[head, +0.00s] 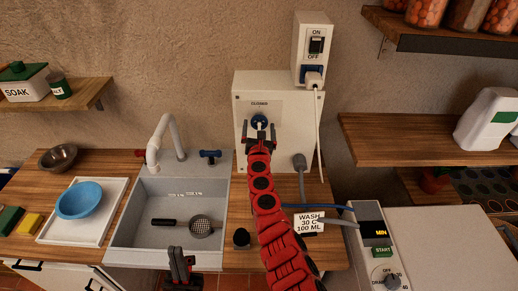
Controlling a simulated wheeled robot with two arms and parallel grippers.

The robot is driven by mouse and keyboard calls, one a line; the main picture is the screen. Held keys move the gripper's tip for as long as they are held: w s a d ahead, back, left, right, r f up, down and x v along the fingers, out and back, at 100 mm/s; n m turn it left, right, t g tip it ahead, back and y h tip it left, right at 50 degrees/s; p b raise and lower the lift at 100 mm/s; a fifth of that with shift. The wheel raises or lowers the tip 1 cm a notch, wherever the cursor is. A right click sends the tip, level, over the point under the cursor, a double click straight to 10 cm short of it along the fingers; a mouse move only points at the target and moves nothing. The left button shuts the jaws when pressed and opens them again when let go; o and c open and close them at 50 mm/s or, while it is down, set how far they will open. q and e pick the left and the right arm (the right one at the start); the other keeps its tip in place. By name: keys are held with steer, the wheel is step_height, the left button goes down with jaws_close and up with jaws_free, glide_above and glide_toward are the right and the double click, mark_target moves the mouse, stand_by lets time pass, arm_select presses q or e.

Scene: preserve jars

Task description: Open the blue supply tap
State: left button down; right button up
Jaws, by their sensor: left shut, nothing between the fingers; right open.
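The blue supply tap (259,120) is a round blue knob with a pale bar. It sits on a white wall panel (293,98), under a small label that seems to read CLOSED. My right gripper (259,130) is open in front of the tap, with one finger on each side just below it. I cannot tell whether the fingers touch it, and they and the arm hide the panel below. My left gripper (179,254) is shut and empty at the front edge of the sink, away from the tap.
A grey sink (128,222) with a white spout (161,137) and a blue handle (210,155) is at left. A switch box (315,47) with a plug stands above the panel. A machine (376,237) with hoses and a wooden shelf (400,140) are at right.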

steer(key=s, duration=1.4)
steer(key=shift+s+p, duration=0.15)
steer(key=shift+p, duration=0.3)
steer(key=shift+f, duration=0.1)
